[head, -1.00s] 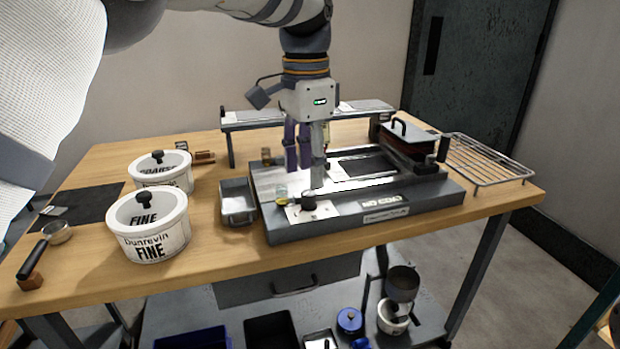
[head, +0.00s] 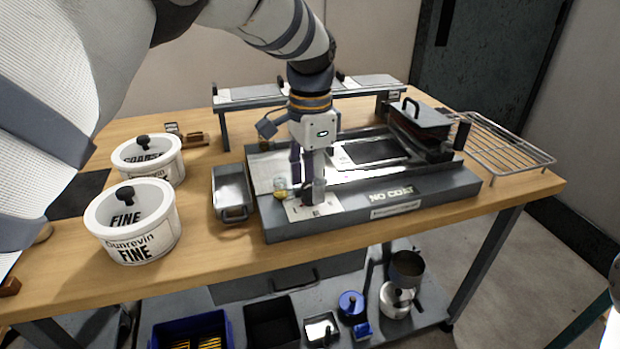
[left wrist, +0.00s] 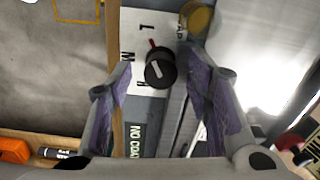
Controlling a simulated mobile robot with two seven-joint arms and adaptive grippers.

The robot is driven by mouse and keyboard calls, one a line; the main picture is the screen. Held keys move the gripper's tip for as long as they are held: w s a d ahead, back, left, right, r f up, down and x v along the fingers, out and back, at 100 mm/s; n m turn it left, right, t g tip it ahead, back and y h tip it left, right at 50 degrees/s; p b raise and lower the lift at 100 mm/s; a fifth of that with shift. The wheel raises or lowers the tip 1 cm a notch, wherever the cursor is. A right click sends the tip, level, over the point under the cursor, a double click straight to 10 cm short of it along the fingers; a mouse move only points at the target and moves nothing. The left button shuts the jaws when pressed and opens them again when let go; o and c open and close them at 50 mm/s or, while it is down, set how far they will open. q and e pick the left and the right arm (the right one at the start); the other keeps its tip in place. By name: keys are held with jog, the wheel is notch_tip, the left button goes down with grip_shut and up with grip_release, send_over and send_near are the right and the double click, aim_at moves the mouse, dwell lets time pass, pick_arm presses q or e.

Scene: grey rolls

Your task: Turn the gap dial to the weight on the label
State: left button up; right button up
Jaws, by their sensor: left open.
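The gap dial (left wrist: 160,68) is a small round black knob with a white line on top, in the left wrist view. A red mark at its edge lies on the side toward the letter L. Its white plate (left wrist: 130,22) carries the letters L, M and H; in the head view this plate (head: 327,209) is at the machine's front left. My left gripper (head: 308,192) points down over the dial and mostly hides it there. In the wrist view its purple-padded fingers (left wrist: 162,85) are open, one on each side of the dial, apart from it. My right gripper is not in view.
A wire rack (head: 495,145) is at right, a raised shelf (head: 270,95) behind.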

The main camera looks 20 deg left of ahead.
pick_arm(q)
jog(key=shift+f, duration=0.1)
grip_shut()
jog(key=shift+n, duration=0.3)
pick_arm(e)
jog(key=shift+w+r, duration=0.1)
pick_arm(q)
jog(key=shift+n, duration=1)
jog(key=n, duration=0.2)
jog(key=shift+n+p, duration=0.3)
jog(key=shift+n, duration=0.1)
jog(key=n, duration=0.6)
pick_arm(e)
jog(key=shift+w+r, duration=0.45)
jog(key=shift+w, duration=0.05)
pick_arm(q)
jog(key=shift+n, duration=0.3)
grip_release()
